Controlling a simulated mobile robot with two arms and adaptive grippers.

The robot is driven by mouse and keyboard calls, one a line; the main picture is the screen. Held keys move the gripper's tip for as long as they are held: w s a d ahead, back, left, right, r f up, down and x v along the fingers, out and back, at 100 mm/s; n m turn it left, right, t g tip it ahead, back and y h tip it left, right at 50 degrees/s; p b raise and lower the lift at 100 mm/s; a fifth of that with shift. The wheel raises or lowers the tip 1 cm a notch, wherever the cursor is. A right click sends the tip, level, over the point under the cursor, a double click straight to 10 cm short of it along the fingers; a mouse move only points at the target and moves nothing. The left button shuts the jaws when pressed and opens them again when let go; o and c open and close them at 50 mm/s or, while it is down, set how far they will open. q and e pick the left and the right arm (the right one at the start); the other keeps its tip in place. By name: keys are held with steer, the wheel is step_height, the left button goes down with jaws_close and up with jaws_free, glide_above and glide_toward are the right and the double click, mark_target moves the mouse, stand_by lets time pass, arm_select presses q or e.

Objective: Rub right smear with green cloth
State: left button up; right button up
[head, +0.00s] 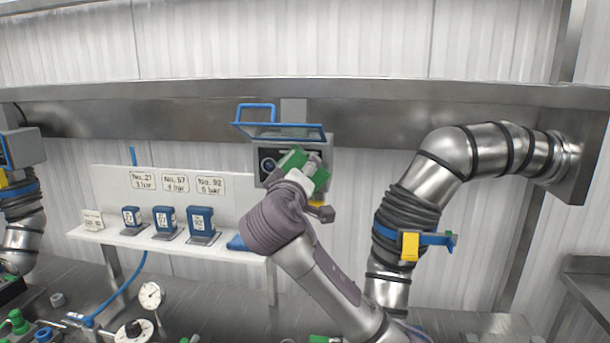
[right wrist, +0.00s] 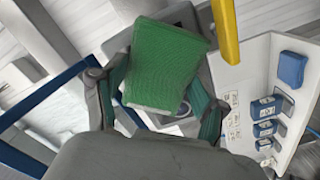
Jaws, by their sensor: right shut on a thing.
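The green cloth (head: 292,158) is a thick folded pad in my right gripper (head: 306,172), at the front of an open grey box (head: 328,151). In the right wrist view the cloth (right wrist: 168,62) sits between the two dark fingers with green pads. A round dark lens or window (head: 268,165) shows inside the box, left of the cloth. I cannot tell whether the cloth touches the box's inner face. No smear can be made out; the cloth and gripper cover the right part of the box. My left gripper is not in view.
The box's blue-framed lid (head: 278,131) stands open above the gripper. A white shelf (head: 90,234) at left carries several blue blocks under number labels. A steel pipe (head: 448,163) with a yellow and blue valve handle (head: 410,245) stands at right.

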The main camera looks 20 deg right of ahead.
mark_target(286, 171)
steer(key=w+a, duration=0.2)
steer(key=shift+a+r, duration=0.2)
steer(key=shift+a, duration=0.1)
steer(key=shift+w+a, duration=0.65)
steer(key=shift+a, duration=0.25)
steer(key=shift+w+a, duration=0.65)
steer(key=shift+a, duration=0.25)
steer(key=v, duration=0.6)
steer(key=shift+s+f, duration=0.15)
steer(key=shift+s, duration=0.05)
steer(key=v, duration=0.3)
steer(key=shift+w+d, duration=0.1)
steer(key=shift+w, duration=0.1)
